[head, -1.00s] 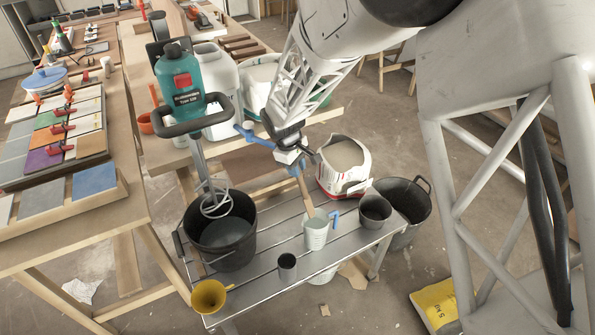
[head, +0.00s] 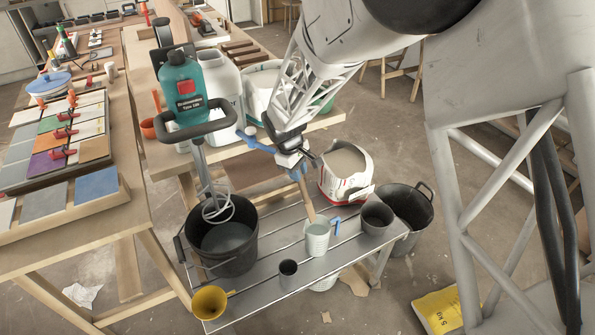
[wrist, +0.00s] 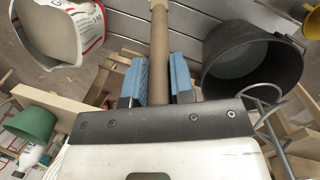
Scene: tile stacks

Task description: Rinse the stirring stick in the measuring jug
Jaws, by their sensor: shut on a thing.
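My gripper (head: 293,163) is shut on the wooden stirring stick (head: 305,194). In the wrist view the stick (wrist: 159,45) runs between the two blue finger pads. The stick slants down from the gripper to the measuring jug (head: 317,240), a pale cup with a blue handle standing upright on the slatted metal bench. The stick's lower end is at the jug's mouth and looks to be inside it; the rim and wall hide its tip, so depth cannot be told. The jug is not clearly visible in the wrist view.
A black bucket (head: 252,244) with a green mixer above it is on the left of the bench (head: 262,292).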

